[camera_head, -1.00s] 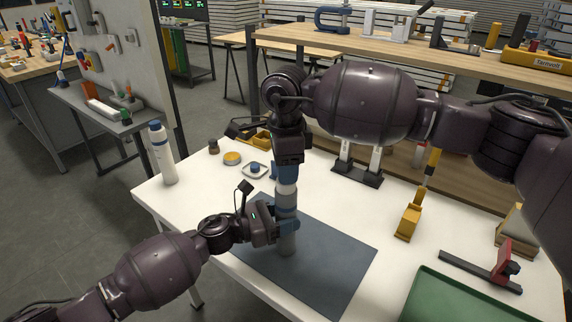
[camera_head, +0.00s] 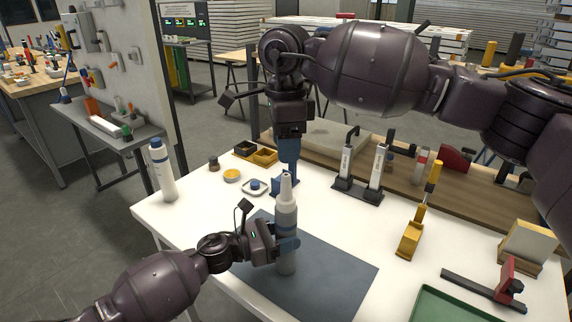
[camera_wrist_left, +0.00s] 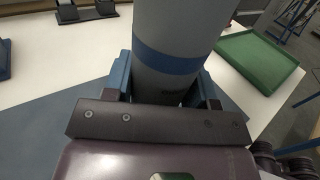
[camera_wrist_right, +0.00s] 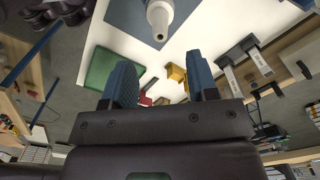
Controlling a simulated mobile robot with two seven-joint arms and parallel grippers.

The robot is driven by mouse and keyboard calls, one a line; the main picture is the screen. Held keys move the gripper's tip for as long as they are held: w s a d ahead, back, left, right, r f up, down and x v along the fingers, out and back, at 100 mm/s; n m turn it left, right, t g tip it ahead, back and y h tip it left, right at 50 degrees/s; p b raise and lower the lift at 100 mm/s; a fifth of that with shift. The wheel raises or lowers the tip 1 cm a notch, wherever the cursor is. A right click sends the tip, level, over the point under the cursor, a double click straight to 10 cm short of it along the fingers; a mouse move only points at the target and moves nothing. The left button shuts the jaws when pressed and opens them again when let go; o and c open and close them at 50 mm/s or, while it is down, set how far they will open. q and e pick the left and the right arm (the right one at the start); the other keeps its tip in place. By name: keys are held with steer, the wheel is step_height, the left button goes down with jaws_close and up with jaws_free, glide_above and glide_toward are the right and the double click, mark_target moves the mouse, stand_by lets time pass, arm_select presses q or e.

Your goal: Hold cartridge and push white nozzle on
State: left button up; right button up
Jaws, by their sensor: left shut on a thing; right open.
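The grey cartridge (camera_head: 286,222) with a blue band stands upright over the dark mat (camera_head: 330,283). My left gripper (camera_head: 287,245) is shut around its lower body; the left wrist view also shows the cartridge (camera_wrist_left: 175,40) between the fingers. The pale tapered nozzle (camera_head: 287,188) sits on top of the cartridge, pointing up. My right gripper (camera_head: 289,150) is above and behind the nozzle tip, pointing down. In the right wrist view its blue fingers (camera_wrist_right: 160,85) are apart and empty, with the nozzle (camera_wrist_right: 158,20) beyond them.
A white bottle (camera_head: 162,172) stands at the table's left edge. A blue-capped item on a small tray (camera_head: 254,186), a yellow tin (camera_head: 232,175) and a black-and-white stand (camera_head: 358,190) are behind. A yellow tool (camera_head: 410,238), a red clamp (camera_head: 507,285) and a green tray (camera_head: 455,305) are right.

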steer(key=shift+r, duration=1.2)
arm_select(q)
steer(key=o, duration=1.3)
steer(key=shift+a, duration=0.15)
